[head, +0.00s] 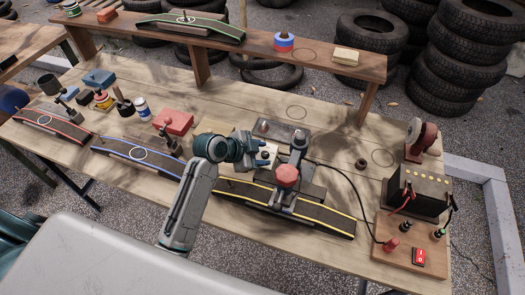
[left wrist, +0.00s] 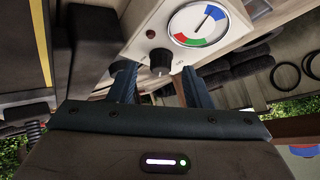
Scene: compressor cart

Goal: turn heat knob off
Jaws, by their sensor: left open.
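The heat knob (left wrist: 161,60) is a small black knob on the front of a pale control box (left wrist: 150,25). A round dial (left wrist: 200,24) with green, red and blue bands is beside it, and its needle points up and right. My left gripper (left wrist: 157,82) is open, with one finger to each side of the knob in the left wrist view. I cannot tell whether the fingers touch it. In the head view the left gripper (head: 249,150) is at the pale box (head: 266,156), and the knob is hard to make out. My right gripper is not in view.
A stand with a red top (head: 286,176) is close to the right of the box. A yellow-edged black curved track (head: 315,217) runs in front. A red block (head: 173,122) is to the left. A power unit (head: 418,190) with a red switch (head: 419,256) is at right.

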